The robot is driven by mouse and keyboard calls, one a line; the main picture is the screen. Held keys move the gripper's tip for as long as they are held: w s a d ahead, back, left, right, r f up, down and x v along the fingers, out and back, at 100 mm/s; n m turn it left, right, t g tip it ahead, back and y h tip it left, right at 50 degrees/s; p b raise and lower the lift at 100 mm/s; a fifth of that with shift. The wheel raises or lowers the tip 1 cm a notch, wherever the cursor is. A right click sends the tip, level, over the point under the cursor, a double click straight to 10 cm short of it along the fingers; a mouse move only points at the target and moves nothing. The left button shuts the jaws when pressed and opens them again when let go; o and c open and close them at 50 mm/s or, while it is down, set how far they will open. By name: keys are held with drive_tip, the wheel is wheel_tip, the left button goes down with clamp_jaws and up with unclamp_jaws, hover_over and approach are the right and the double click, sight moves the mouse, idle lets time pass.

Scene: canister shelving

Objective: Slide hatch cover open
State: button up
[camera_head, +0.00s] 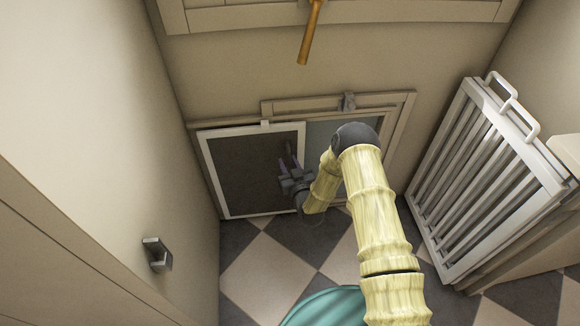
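The hatch cover (245,172) is a dark panel in a white frame, low on the back wall. It stands upright over the left part of the hatch frame (402,115). To its right, a grey-blue area (318,131) shows inside the frame, partly hidden by my arm. My gripper (287,164) is in front of the cover's right half, near its right edge. A dark, narrow handle-like part shows at the fingertips. The fingers are small and dark against the panel, so I cannot tell whether they close on it.
A white slatted rack (490,185) leans at the right, near my arm. A metal bracket (157,254) sticks out from the left wall. A wooden handle (310,35) hangs above the hatch. A teal round object (325,308) is at the bottom. Checkered floor (270,265) is clear before the hatch.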

drive_tip(key=shift+s, duration=0.1)
drive_tip(key=p+v, duration=0.5)
drive_tip(key=v, duration=1.2)
drive_tip(key=shift+s, duration=0.15)
